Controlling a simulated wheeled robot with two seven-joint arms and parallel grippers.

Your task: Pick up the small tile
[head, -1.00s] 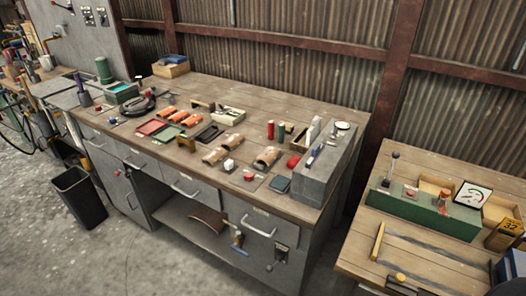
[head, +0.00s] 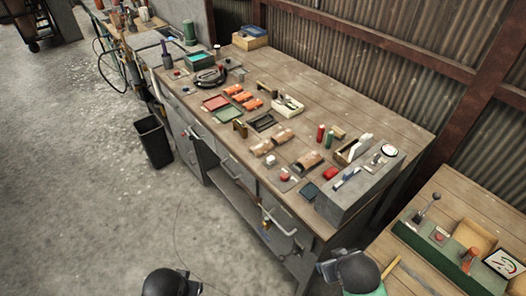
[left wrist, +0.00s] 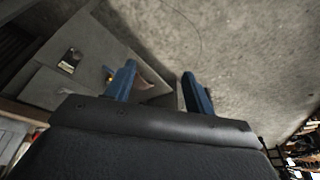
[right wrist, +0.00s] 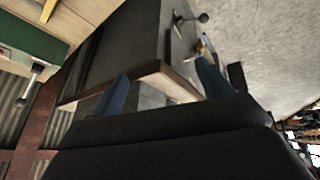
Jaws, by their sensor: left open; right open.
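Several small flat pieces lie on the wooden workbench (head: 370,97) in the head view. A small dark teal tile (head: 308,192) lies near the front edge, left of a long grey block. I cannot tell for certain which piece is the small tile. My left gripper (left wrist: 158,84) is open and empty, over the floor in front of the bench drawers. My right gripper (right wrist: 162,84) is open and empty, with the bench's edge and grey side beyond its blue fingers. Both are at the bottom of the head view, apart from the pieces.
The grey block (head: 345,205) stands at the bench's right end. Red and green trays, orange pieces and brown curved pieces (head: 263,147) crowd the front half. The back of the bench is mostly clear. A black bin (head: 155,142) stands on the floor. A second bench (head: 450,190) is at right.

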